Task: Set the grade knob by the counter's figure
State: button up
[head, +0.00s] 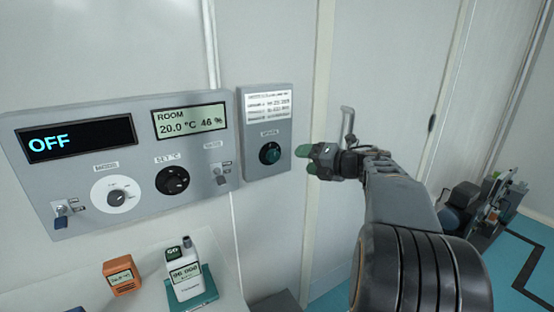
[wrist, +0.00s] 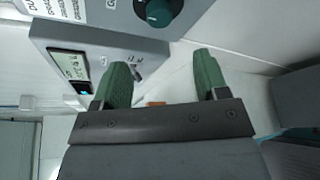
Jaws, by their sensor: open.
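The grade knob (head: 270,153) is a dark teal dial on a small grey wall box (head: 253,172), under a printed label sheet (head: 269,104). Its pointer setting is too small to read. My gripper (head: 307,159) is open and empty, its green fingertips a short way right of the knob and apart from it. In the wrist view the knob (wrist: 163,12) shows at the top edge, beyond the two spread fingers (wrist: 160,62). A white counter (head: 186,273) stands on a teal pad on the shelf below; its figure looks like 06 000, but I cannot read it surely.
The larger panel left of the box has an OFF display (head: 76,139), a room display (head: 189,121) reading 20.0 °C 46 %, a white mode dial (head: 116,194), a black SET °C knob (head: 172,180) and switches. An orange meter (head: 121,275) stands on the shelf.

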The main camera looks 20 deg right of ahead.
aim_at(276, 156)
jog(key=x, duration=1.2)
jog(key=shift+p, duration=0.35)
jog(key=shift+c, duration=0.2)
jog(key=c, duration=0.9)
